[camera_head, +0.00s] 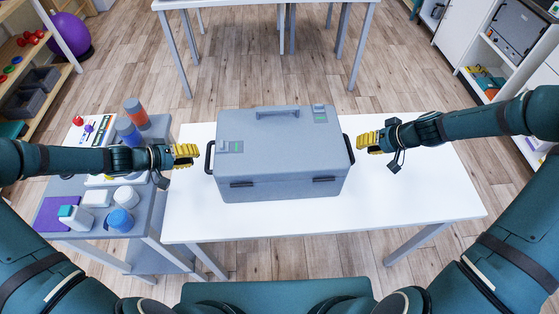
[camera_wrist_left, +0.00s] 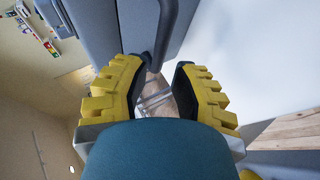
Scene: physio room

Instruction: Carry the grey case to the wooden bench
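The grey case (camera_head: 280,154) sits closed and upright on a white table (camera_head: 420,190). It has a dark handle on each short side and a grey handle on its lid. My left gripper (camera_head: 187,154) is just left of the case's left handle (camera_head: 209,157), apart from the case in the head view. In the left wrist view its yellow fingers (camera_wrist_left: 160,85) are spread, with the dark handle (camera_wrist_left: 165,35) just ahead of the gap. My right gripper (camera_head: 370,143) is just right of the right handle; its finger gap is unclear. I cannot identify a wooden bench.
A grey side table (camera_head: 165,262) at the left holds bottles, jars and small boxes. Another white table (camera_head: 345,1) stands beyond, across open wooden floor (camera_head: 235,70). Shelves (camera_head: 30,60) line the left, with a purple ball (camera_head: 70,35); white cabinets (camera_head: 465,30) line the right.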

